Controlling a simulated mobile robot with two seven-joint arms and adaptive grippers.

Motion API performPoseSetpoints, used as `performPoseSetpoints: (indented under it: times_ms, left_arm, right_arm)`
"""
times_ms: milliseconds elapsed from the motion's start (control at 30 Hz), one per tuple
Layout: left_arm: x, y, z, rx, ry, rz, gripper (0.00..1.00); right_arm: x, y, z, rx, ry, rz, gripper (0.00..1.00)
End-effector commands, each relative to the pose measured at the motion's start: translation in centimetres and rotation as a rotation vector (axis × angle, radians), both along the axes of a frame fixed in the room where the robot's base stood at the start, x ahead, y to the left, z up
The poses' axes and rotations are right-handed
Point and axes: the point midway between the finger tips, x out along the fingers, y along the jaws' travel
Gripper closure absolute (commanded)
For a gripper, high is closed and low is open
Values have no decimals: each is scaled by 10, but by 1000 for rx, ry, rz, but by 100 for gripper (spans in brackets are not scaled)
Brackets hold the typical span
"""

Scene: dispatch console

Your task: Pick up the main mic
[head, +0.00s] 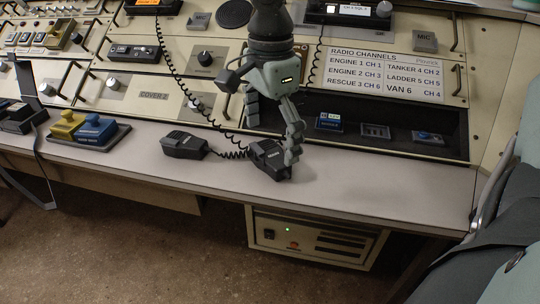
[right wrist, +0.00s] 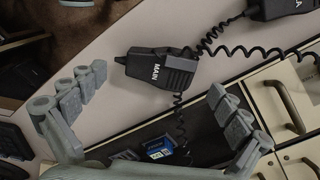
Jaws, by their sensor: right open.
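The main mic (head: 266,157) is a black hand mic with a coiled cord, lying on the grey desk ledge. In the right wrist view, the main mic (right wrist: 158,68) shows its white MAIN label. My right gripper (head: 272,142) is open above it, with one finger partly in front of it in the head view. In the right wrist view, the spread fingers of my right gripper (right wrist: 157,80) frame the mic from either side, and nothing is held. Whether a finger touches the mic I cannot tell. My left gripper is not in view.
A second black mic (head: 184,146) lies to the left on the ledge. Yellow and blue blocks on a tray (head: 88,130) stand farther left. The console panel (head: 150,98) rises behind, with an open dark recess (head: 390,117). The ledge right of the main mic is clear.

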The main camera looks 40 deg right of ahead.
Motion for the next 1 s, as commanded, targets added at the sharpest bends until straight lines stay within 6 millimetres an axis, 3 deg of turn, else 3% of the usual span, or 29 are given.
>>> performPoseSetpoints:
  times_ms: [133, 400, 900, 1000]
  left_arm:
    - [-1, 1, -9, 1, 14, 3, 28]
    - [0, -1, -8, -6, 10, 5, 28]
    - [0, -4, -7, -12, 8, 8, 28]
    - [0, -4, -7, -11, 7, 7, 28]
  right_arm:
    - [0, 0, -18, 1, 2, 0, 0]
    - [0, 0, -22, 1, -2, -1, 0]
    - [0, 0, -21, 1, -2, -1, 61]
    - [0, 0, -21, 1, -2, -1, 61]
